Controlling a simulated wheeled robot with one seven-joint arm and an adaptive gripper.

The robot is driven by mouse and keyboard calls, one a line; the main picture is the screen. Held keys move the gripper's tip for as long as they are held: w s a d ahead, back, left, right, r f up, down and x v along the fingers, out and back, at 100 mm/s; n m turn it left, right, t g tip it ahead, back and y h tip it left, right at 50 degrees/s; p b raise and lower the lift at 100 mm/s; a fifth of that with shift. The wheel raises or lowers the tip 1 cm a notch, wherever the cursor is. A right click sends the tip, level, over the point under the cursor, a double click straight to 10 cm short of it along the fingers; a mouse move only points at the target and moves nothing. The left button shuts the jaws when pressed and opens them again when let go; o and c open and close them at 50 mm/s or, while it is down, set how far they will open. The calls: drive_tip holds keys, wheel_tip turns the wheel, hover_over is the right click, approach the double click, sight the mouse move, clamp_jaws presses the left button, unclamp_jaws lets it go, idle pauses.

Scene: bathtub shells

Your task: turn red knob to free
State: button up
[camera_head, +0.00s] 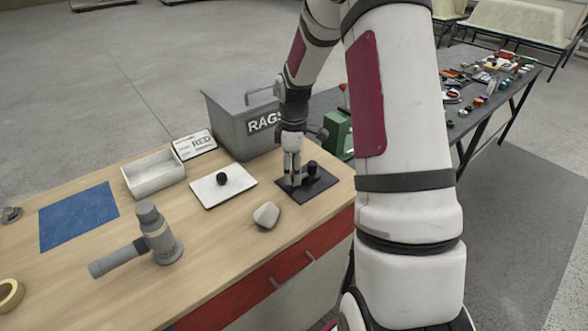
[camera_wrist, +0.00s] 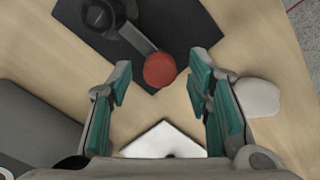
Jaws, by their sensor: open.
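A red knob (camera_wrist: 160,70) sits at the end of a short grey lever (camera_wrist: 136,40) in the wrist view. The lever runs up and left to a dark round fitting (camera_wrist: 98,14) on a black plate (camera_wrist: 180,22). The black plate (camera_head: 322,184) lies on the workbench near its right end in the head view, with a black upright piece (camera_head: 313,168) on it. My gripper (camera_head: 292,181) points down over the plate's left part. Its teal-padded fingers are open, one on each side of the red knob in the wrist view, with visible gaps. Head view hides most of the knob.
A grey RAGS bin (camera_head: 238,125) stands behind the plate. A white plate with a black ball knob (camera_head: 222,179) lies left, and a pale stone (camera_head: 266,215) in front. A white tray (camera_head: 153,173), RED card (camera_head: 196,144) and grey tool (camera_head: 158,238) are farther left.

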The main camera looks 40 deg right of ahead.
drive_tip(key=shift+f, duration=0.2)
drive_tip(key=shift+c, duration=0.2)
clamp_jaws()
